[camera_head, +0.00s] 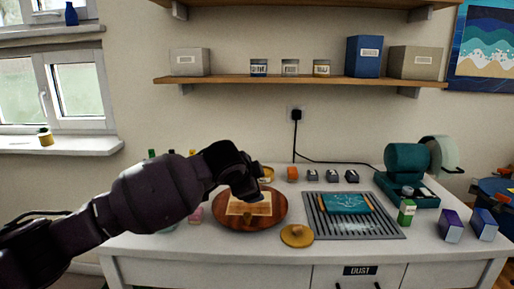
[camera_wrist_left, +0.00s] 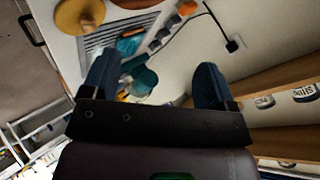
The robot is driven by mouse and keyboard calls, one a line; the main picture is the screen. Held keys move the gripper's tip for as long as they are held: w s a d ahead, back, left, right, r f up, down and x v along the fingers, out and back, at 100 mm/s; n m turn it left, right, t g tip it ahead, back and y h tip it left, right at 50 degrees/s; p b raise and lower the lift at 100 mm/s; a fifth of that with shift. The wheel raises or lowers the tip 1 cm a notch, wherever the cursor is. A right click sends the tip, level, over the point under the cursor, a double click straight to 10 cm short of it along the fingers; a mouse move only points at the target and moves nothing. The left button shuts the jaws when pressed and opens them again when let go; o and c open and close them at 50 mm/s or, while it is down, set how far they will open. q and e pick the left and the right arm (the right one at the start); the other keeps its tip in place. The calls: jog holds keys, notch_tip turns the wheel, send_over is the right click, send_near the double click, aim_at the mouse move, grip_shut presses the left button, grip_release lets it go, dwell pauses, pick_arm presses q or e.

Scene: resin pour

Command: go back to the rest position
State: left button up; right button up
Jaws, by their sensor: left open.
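My left arm reaches in from the left in the head view, and its gripper (camera_head: 250,184) hangs in the air over the round wooden tray (camera_head: 277,212). In the left wrist view my left gripper (camera_wrist_left: 158,88) shows two blue-grey fingers wide apart with nothing between them. A light wooden piece (camera_head: 262,206) lies in the tray, partly hidden by the gripper. A round tan lid with a knob (camera_head: 297,235) lies on the table in front of the tray. My right gripper is in neither view.
The white table (camera_head: 300,267) holds a grey slatted mat (camera_head: 390,224) with a teal piece on it. A teal machine (camera_head: 405,160), a green-and-white box (camera_head: 406,212) and purple boxes (camera_head: 451,226) stand at right. A wooden shelf (camera_head: 300,80) with jars and boxes is above.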

pick_arm(q)
jog(key=s+a+f+n+y, duration=0.1)
jog(key=s+a+f+n, duration=0.4)
jog(key=s+a+f, duration=0.3)
jog(key=s+a+f+n+t+y+p, duration=0.1)
jog(key=s+a+f+n, duration=0.4)
jog(key=s+a+f, duration=0.4)
jog(key=s+a+f+n+y+p, duration=0.1)
jog(key=s+a+f+n, duration=0.4)
jog(key=s+f, duration=1.2)
jog(key=s+a+y, duration=0.1)
jog(key=s+a, duration=0.2)
jog(key=s, duration=0.6)
jog(key=shift+a+f+t, duration=0.4)
jog(key=shift+s, duration=0.1)
